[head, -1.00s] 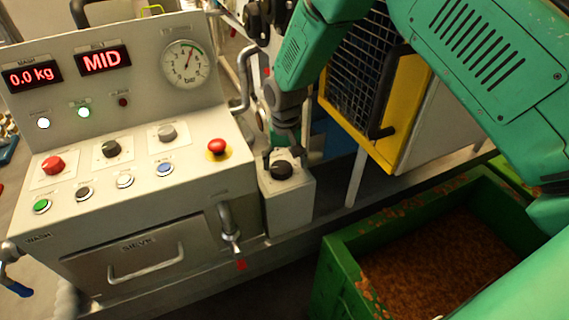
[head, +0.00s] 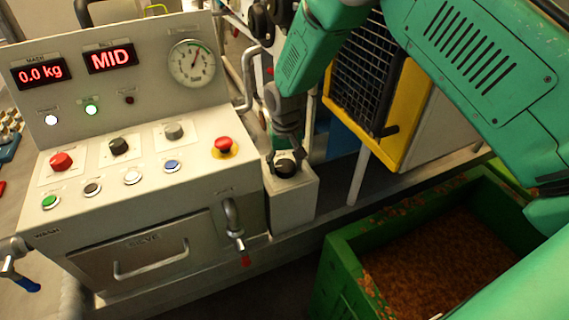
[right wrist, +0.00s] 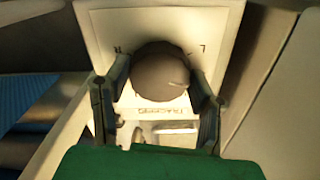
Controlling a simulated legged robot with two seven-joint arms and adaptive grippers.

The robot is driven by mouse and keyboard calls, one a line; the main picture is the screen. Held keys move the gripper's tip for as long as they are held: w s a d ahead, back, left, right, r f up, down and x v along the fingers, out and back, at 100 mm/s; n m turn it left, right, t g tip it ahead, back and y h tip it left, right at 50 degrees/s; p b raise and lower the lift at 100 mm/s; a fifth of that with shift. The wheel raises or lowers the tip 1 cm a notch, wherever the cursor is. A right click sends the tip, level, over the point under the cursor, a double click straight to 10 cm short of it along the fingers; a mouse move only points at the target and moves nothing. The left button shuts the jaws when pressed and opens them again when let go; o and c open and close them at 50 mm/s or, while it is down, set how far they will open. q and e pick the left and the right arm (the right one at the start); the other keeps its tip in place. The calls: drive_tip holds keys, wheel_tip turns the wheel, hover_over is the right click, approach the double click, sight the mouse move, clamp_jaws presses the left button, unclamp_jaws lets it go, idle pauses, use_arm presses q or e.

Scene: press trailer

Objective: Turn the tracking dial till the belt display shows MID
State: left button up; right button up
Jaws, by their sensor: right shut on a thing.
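The tracking dial (head: 285,168) is a black round knob on top of a small pale box (head: 292,205) right of the control panel. In the right wrist view the dial (right wrist: 160,72) is a dark disc with a pale pointer mark toward its right side. My right gripper (head: 284,158) comes down over the dial from above. In the right wrist view its fingers (right wrist: 160,88) stand on both sides of the dial, closed on it. The belt display (head: 110,58) on the panel reads MID in red. My left gripper does not show.
The control panel (head: 190,200) with several buttons and a red emergency stop (head: 223,145) stands left of the dial box. A yellow-framed mesh guard (head: 400,120) stands behind to the right. A green bin (head: 345,265) of brown material is at lower right.

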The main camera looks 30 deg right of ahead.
sight(285, 164)
drive_tip(key=shift+a+n, duration=0.15)
drive_tip(key=shift+n, duration=0.25)
drive_tip(key=o, duration=1.1)
drive_tip(key=shift+d, duration=0.2)
drive_tip(key=shift+o, duration=0.3)
drive_tip(key=shift+w+f, duration=0.15)
drive_tip(key=shift+a+r, duration=0.1)
drive_tip(key=shift+r, duration=0.3)
wheel_tip(285, 164, up, 11)
